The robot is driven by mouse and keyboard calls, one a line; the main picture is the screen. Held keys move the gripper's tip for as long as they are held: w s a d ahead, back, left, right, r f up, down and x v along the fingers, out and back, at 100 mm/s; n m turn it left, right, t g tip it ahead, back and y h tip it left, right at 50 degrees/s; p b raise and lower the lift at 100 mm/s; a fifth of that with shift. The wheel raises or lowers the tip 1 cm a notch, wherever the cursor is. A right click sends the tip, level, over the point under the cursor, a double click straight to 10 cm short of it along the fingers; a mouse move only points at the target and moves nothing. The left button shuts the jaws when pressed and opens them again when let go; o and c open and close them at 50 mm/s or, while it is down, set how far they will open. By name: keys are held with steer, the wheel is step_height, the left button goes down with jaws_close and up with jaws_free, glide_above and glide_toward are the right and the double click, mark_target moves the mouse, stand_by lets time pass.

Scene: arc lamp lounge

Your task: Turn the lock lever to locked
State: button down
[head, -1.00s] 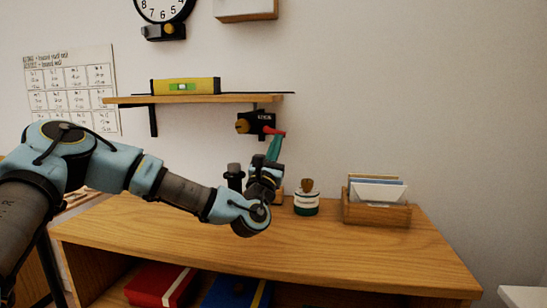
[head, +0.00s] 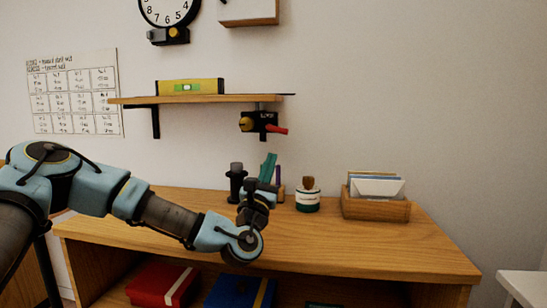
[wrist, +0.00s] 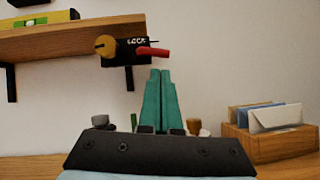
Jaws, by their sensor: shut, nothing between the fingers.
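The lock (head: 260,122) is a black box under the wall shelf, with a yellow knob on its left and a red lever (head: 276,129) pointing right and slightly down. In the wrist view the lock box (wrist: 128,51) bears lettering that seems to read LOCK, and its red lever (wrist: 153,52) points right. My gripper (head: 268,158) has teal fingers and points up, below the lever and apart from it. In the wrist view the fingers of my gripper (wrist: 161,75) are together and empty, with their tips just under the lever.
The wall shelf (head: 200,99) carries a yellow level (head: 190,87). On the wooden cabinet top (head: 330,240) stand a dark object (head: 236,180), a white and green jar (head: 307,197) and a letter holder (head: 376,208). Bare wall lies right of the lock.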

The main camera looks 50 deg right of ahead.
steer(key=v, duration=0.5)
steer(key=shift+b, duration=0.35)
